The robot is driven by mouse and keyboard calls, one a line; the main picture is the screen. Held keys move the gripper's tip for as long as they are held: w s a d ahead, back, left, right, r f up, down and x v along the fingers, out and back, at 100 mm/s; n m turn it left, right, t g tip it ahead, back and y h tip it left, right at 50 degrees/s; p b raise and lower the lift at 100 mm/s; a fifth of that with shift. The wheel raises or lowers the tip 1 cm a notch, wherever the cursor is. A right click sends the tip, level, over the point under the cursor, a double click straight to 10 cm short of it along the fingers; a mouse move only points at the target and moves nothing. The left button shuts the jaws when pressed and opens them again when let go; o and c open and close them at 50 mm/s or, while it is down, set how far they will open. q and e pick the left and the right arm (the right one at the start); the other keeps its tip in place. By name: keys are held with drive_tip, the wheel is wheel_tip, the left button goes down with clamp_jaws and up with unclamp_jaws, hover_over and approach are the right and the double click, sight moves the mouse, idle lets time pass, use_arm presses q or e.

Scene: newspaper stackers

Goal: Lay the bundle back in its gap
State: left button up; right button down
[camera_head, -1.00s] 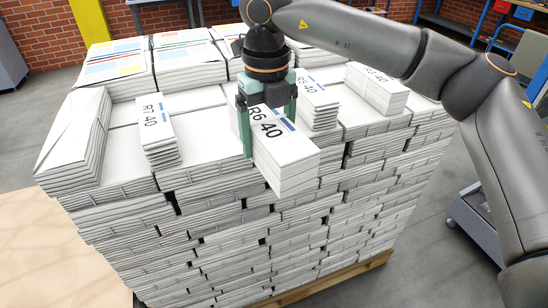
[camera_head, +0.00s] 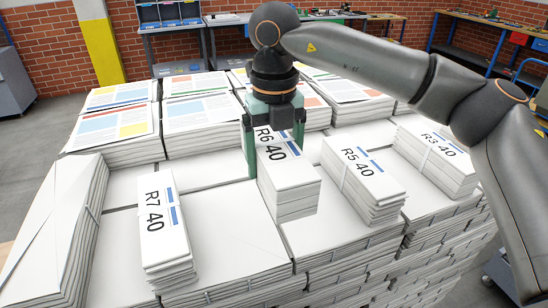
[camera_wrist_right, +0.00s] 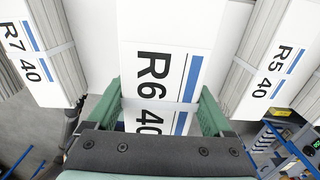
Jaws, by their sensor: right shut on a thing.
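My right gripper (camera_head: 275,145) is shut on the white paper bundle marked R6 40 (camera_head: 290,187). Its green fingers clasp the bundle's two long sides, near its far end. In the right wrist view, the bundle (camera_wrist_right: 165,30) runs out between the fingers (camera_wrist_right: 158,110), with a pale strap across it. The bundle is above the top of the newspaper stack (camera_head: 225,225), between bundle R7 40 (camera_head: 164,230) and bundle R5 40 (camera_head: 363,182). I cannot tell whether its underside touches the stack. No clear gap shows. My left gripper is not in view.
Bundle R3 40 (camera_head: 437,158) lies farther right. Printed newspapers (camera_head: 120,105) form a higher row behind. Bare white stack top lies between the bundles. Workbenches (camera_head: 180,45) stand against the brick wall.

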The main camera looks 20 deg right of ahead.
sight(273, 141)
drive_tip(key=shift+w+r, duration=0.15)
drive_tip(key=shift+w, duration=0.15)
drive_tip(key=shift+s, duration=0.1)
drive_tip(key=shift+f+b, duration=3)
drive_tip(key=shift+f, duration=0.85)
drive_tip(key=shift+f+b, duration=0.5)
drive_tip(key=shift+f, duration=0.15)
unclamp_jaws()
drive_tip(key=shift+f, duration=0.1)
wheel_tip(273, 141, up, 13)
drive_tip(key=shift+f, duration=0.1)
